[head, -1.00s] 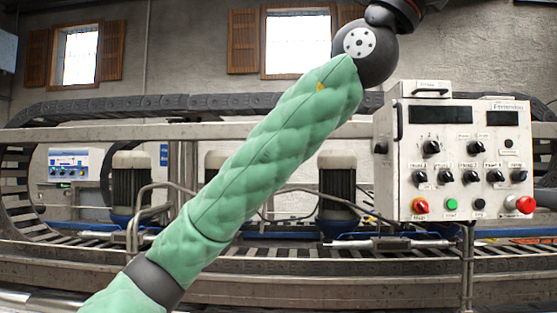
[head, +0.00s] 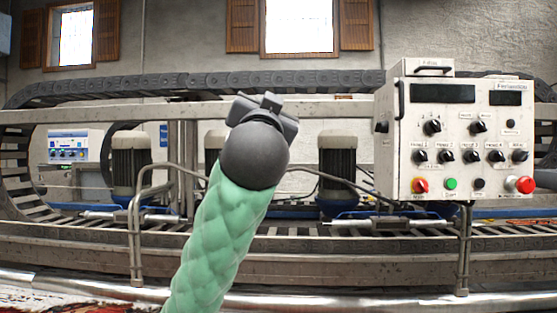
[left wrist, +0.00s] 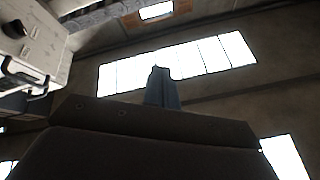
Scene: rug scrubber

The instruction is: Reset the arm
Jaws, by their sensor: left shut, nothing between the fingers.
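My left arm, in a green quilted sleeve, rises from the bottom of the head view. Its dark wrist ends in my left gripper (head: 265,101), which points up and away in front of the machine. In the left wrist view the fingers (left wrist: 163,88) are together, with nothing between them, against a wall with bright windows. My right gripper is in neither current view.
A white control box (head: 455,135) with knobs and buttons stands right of my left gripper; part of it shows in the left wrist view (left wrist: 28,38). A long conveyor frame (head: 330,252) crosses behind the arm. A patterned rug edge (head: 50,308) shows at bottom left.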

